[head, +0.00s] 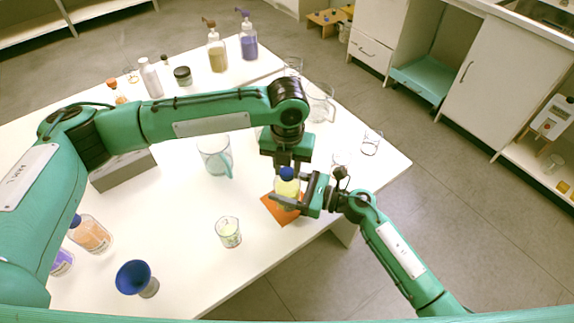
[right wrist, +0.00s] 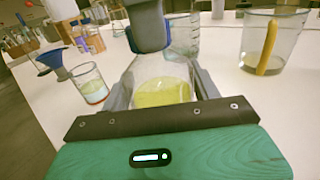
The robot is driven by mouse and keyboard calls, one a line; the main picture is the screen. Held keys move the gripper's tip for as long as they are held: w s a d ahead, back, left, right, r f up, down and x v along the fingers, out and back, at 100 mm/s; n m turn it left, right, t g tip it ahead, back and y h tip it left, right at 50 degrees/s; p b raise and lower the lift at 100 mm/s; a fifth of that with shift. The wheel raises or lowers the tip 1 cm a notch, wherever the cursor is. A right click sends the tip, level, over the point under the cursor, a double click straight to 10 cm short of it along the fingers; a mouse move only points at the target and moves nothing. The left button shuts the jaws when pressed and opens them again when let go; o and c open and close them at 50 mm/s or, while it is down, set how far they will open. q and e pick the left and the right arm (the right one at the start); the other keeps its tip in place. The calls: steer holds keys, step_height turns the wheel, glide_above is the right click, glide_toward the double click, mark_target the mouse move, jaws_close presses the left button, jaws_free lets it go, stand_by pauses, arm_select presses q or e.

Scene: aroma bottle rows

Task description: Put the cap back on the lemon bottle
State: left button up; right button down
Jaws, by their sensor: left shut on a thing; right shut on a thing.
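The lemon bottle, clear with yellow liquid (right wrist: 163,92), is between the fingers of my right gripper (head: 303,203), which is shut on it. It stands at an orange mat (head: 284,215) near the table's right front edge. The blue cap (head: 287,173) is at the top of the bottle, between the fingertips of my left gripper (head: 286,168), which reaches down from above and is shut on it. I cannot tell whether the cap is seated or just above the neck.
A small beaker (head: 228,232) and a blue funnel (head: 137,278) stand to the left front. An orange bottle (head: 90,234) is further left. A larger beaker (head: 214,155) stands behind, left of the mat. Empty glassware (head: 371,144) is near the right edge.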

arm_select(q)
steer(key=m, duration=1.1)
steer(key=o, duration=1)
steer(key=shift+d+r, duration=0.1)
steer(key=shift+r, duration=2.15)
steer(key=shift+c, duration=0.2)
